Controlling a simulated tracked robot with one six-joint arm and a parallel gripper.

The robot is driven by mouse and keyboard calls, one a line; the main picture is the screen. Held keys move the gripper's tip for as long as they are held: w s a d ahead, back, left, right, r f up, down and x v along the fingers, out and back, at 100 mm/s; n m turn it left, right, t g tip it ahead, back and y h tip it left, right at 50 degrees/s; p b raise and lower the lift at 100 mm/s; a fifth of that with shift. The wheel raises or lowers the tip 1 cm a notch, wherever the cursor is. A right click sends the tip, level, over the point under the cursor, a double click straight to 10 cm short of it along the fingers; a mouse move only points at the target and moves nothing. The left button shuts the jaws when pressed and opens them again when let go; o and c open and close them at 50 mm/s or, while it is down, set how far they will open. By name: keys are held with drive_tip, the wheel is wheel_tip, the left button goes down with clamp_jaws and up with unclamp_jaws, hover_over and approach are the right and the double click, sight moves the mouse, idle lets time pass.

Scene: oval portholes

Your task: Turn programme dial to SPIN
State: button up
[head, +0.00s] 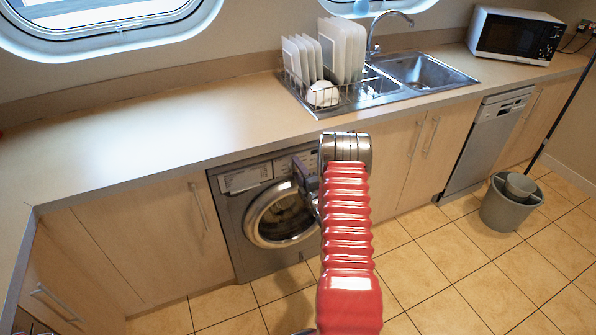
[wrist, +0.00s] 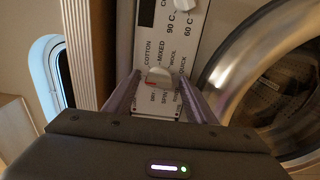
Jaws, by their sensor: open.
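The programme dial (wrist: 160,77) is a pale knob with a red mark on its lower left side. Printed words surround it, including COTTON, MIXED, WOOL and QUICK; SPIN is among the small words below it. Exactly where its pointer aims is hard to tell. My gripper (wrist: 158,84) is open, with one finger on each side of the dial; whether either touches it is unclear. In the head view, the washing machine (head: 227,220) stands under the counter. My red arm hides its right part, and the dial cannot be made out there.
A temperature knob (wrist: 187,8) sits close to the programme dial, beside 90 C and 60 C. The round door (wrist: 222,85) is right of the panel. The counter edge (head: 250,149) overhangs the machine. A grey bucket (head: 510,208) stands on the tiled floor at right.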

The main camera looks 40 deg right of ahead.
drive_tip(key=shift+c, duration=0.5)
drive_tip(key=c, duration=0.9)
